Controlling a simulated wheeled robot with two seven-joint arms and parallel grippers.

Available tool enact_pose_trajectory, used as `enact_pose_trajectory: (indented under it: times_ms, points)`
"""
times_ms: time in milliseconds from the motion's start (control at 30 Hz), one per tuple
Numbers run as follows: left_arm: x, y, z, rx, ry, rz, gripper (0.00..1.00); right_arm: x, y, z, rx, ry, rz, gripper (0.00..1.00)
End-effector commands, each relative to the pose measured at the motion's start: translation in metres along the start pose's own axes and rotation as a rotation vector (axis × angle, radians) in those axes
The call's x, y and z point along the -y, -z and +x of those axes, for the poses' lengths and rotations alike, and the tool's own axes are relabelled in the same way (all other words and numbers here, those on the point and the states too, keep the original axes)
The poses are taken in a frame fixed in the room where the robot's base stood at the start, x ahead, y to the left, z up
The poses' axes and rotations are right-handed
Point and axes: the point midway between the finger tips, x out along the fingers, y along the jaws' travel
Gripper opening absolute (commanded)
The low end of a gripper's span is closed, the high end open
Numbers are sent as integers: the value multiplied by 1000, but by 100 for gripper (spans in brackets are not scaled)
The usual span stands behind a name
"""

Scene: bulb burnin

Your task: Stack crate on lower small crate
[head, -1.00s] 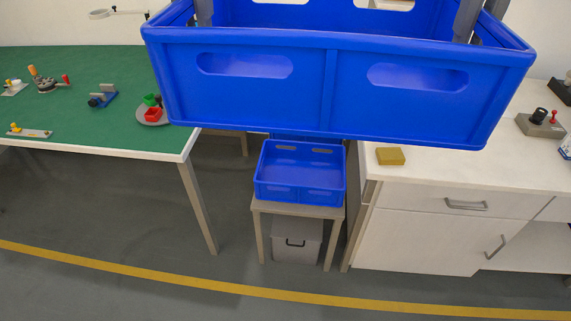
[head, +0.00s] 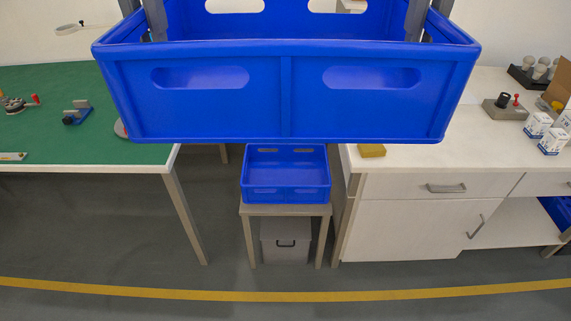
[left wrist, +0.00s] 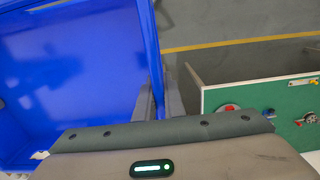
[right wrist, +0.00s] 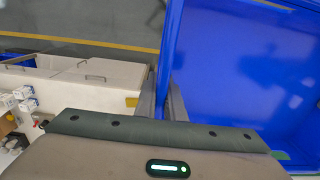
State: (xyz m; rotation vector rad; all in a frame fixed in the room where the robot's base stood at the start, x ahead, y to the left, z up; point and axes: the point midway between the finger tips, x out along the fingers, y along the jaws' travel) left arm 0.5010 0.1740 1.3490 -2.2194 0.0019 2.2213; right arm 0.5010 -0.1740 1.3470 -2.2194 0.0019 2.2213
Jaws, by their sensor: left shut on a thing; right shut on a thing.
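A large blue crate (head: 285,95) fills the top of the head view, held up in the air close to me and roughly level. My left gripper (left wrist: 158,98) is shut on its left wall, and my right gripper (right wrist: 168,98) is shut on its right wall. In the head view the fingertips are mostly out of sight behind the crate walls. The lower small blue crate (head: 286,193) sits upright on a small stand between the two benches, beyond and below the held crate. It looks empty. The held crate hides part of what lies behind it.
The stand (head: 285,210) has a grey lidded box (head: 286,241) beneath it. A green-topped table (head: 90,150) with fixtures is at left. A white cabinet bench (head: 440,155) at right carries a yellow block (head: 371,151) and small boxes (head: 538,125). Floor in front is clear.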

Motion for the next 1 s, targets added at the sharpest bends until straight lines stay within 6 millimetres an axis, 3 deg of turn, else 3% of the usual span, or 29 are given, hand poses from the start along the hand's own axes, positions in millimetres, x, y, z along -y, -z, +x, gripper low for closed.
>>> enact_pose_trajectory:
  times_ms: [433, 1000]
  points:
    - [0, 6, 16, 1, 1, 0, 0, 0, 6, 16, 1, 0, 1, 0]
    - [1, 27, 78, 2, 1, 0, 0, -1, 27, 78, 1, -1, 1, 0]
